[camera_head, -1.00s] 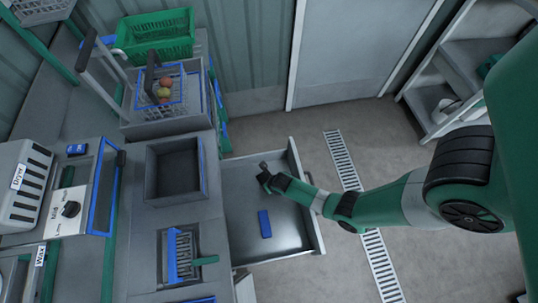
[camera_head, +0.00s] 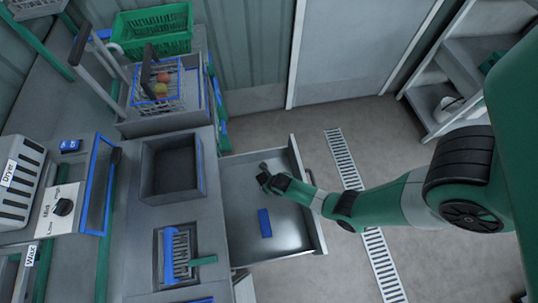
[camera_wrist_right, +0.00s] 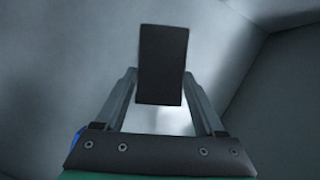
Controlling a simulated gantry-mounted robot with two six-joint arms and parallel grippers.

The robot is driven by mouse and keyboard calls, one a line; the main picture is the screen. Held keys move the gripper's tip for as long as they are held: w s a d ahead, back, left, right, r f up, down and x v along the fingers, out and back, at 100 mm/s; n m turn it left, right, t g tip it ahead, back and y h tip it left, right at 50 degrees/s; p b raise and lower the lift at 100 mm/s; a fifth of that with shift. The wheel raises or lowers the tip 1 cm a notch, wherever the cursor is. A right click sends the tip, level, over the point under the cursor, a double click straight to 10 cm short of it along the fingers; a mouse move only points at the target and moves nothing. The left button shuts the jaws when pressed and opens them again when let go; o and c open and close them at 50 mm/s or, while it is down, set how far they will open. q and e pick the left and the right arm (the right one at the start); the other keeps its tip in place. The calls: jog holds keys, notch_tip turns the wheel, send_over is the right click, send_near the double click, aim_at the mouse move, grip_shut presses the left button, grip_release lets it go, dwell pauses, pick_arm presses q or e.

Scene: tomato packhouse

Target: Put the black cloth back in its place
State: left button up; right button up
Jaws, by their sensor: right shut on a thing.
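The black cloth (camera_wrist_right: 162,50) shows in the right wrist view as a small dark rectangle between the two fingers. My right gripper (camera_wrist_right: 160,78) is shut on it. In the head view my right gripper (camera_head: 267,174) is over the open grey drawer (camera_head: 240,195), near its back. The cloth is too small there to tell from the dark gripper. A blue block-like item (camera_head: 265,223) lies on the drawer floor, in front of the gripper. My left gripper is in neither view.
Left of the drawer, the counter holds an empty dark tray (camera_head: 152,170) and a recess with a blue brush (camera_head: 170,255). A wire basket (camera_head: 138,97) with fruit and a green crate (camera_head: 152,32) stand behind. A shelf (camera_head: 450,65) is at the right.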

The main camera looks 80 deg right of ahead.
jog(key=shift+f, duration=0.4)
jog(key=o, duration=1.4)
jog(key=shift+c, duration=1)
jog(key=shift+r, duration=0.15)
notch_tip(320, 180, up, 7)
jog(key=p, duration=0.7)
